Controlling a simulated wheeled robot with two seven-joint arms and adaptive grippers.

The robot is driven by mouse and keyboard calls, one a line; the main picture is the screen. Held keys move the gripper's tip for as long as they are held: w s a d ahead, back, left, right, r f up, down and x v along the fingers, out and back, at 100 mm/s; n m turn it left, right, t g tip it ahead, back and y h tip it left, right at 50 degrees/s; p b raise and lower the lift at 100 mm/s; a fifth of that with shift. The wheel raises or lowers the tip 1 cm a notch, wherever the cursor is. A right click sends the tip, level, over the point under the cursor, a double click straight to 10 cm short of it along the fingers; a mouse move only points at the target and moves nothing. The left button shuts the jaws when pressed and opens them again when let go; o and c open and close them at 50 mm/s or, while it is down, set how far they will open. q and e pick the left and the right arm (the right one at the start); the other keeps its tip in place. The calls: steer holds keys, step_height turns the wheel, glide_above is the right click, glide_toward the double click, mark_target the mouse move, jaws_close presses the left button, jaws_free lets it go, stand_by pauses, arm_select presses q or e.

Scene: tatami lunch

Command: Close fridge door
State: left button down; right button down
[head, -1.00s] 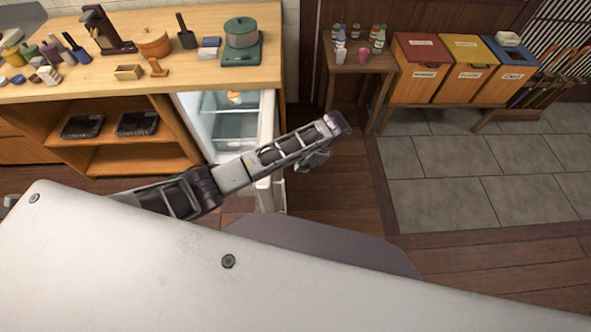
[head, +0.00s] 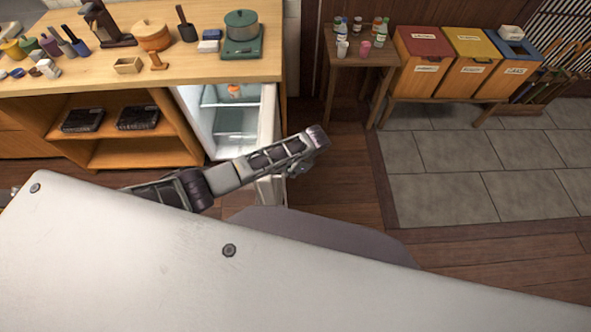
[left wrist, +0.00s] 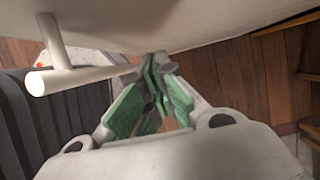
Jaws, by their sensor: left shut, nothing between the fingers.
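The fridge (head: 232,118) stands open under the right end of the wooden counter, with shelves and a few items showing inside. Its white door (head: 268,125) stands swung out toward me, seen nearly edge-on. My left arm crosses over the door's near part. My left gripper (head: 303,168) is on the door's right, outer side, shut and empty. In the left wrist view, its green-padded fingers (left wrist: 152,92) meet just below a pale surface that looks like the door (left wrist: 190,22). A pale bar handle (left wrist: 70,80) sticks out to their left. Contact is unclear. My right gripper is out of view.
The counter (head: 80,80) carries pots, a scale and utensils. A small side table (head: 345,60) with bottles and cups stands right of the fridge, beside red, yellow and blue bins (head: 425,60). Wooden floor (head: 345,200) right of the door is clear.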

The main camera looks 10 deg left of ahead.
arm_select(q)
steer(key=shift+s+a+p, duration=0.15)
steer(key=shift+s+a, duration=0.05)
steer(key=shift+a, duration=0.45)
steer(key=shift+s+a+p, duration=0.15)
steer(key=shift+a, duration=0.5)
steer(key=shift+a, duration=0.1)
